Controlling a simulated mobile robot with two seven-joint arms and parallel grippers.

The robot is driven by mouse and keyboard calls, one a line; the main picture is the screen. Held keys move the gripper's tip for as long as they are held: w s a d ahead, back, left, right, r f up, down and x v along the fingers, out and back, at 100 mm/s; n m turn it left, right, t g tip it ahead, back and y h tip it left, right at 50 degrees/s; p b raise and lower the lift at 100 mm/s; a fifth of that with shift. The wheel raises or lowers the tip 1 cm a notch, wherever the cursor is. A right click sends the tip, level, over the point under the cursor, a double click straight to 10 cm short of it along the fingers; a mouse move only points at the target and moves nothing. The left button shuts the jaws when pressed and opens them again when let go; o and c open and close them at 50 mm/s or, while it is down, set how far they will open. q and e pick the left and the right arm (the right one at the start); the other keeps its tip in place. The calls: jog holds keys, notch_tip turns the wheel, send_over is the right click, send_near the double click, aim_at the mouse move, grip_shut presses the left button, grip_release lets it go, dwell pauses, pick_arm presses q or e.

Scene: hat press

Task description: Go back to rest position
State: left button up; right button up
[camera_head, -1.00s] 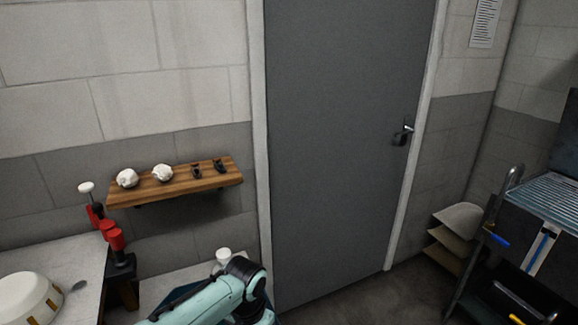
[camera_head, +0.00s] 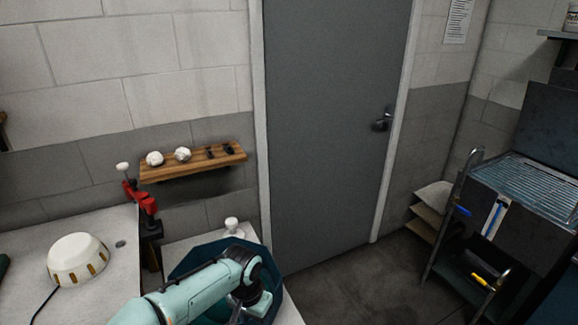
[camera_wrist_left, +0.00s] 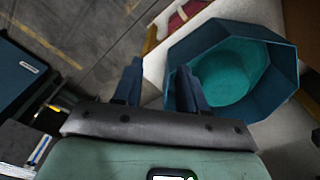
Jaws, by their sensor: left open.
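My left arm comes in from the bottom of the head view, over a dark blue octagonal container (camera_head: 190,258); its fingertips cannot be made out there. In the left wrist view my left gripper (camera_wrist_left: 160,72) is open, with its two dark blue fingers apart and nothing between them. The octagonal container (camera_wrist_left: 285,70), teal inside, lies just right of the fingers in that view. I cannot tell whether the right finger touches its rim or only overlaps it in the picture. My right gripper is not in view.
A table (camera_head: 95,290) at left carries a white domed object (camera_head: 78,258) with a cord. Red clamp-like parts (camera_head: 147,203) stand at its edge. A wooden shelf (camera_head: 190,165) holds small items. A grey door (camera_head: 320,130) is shut. A metal rack (camera_head: 470,220) stands right; floor before the door is clear.

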pick_arm(q)
jog(key=s+f+n+g+h+p, duration=0.1)
jog(key=s+f, duration=0.1)
jog(key=f, duration=0.7)
jog(key=s+f+n+g+h+p, duration=0.1)
jog(key=s+f, duration=0.1)
jog(key=f, duration=0.7)
jog(key=s+a+f+n, duration=0.1)
jog(key=s+f+n, duration=0.1)
jog(key=s+f, duration=0.2)
jog(key=s+a+f+n+p, duration=0.1)
jog(key=s+f, duration=0.3)
jog(key=s, duration=0.7)
jog(key=s+a+f+n+h+p, duration=0.1)
jog(key=s+a+f+n, duration=0.1)
jog(key=s, duration=0.6)
jog(key=shift+f+n, duration=0.9)
jog(key=shift+n, duration=0.2)
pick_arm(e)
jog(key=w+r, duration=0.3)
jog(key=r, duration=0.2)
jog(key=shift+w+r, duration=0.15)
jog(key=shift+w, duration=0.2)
pick_arm(q)
jog(key=shift+s+a, duration=0.15)
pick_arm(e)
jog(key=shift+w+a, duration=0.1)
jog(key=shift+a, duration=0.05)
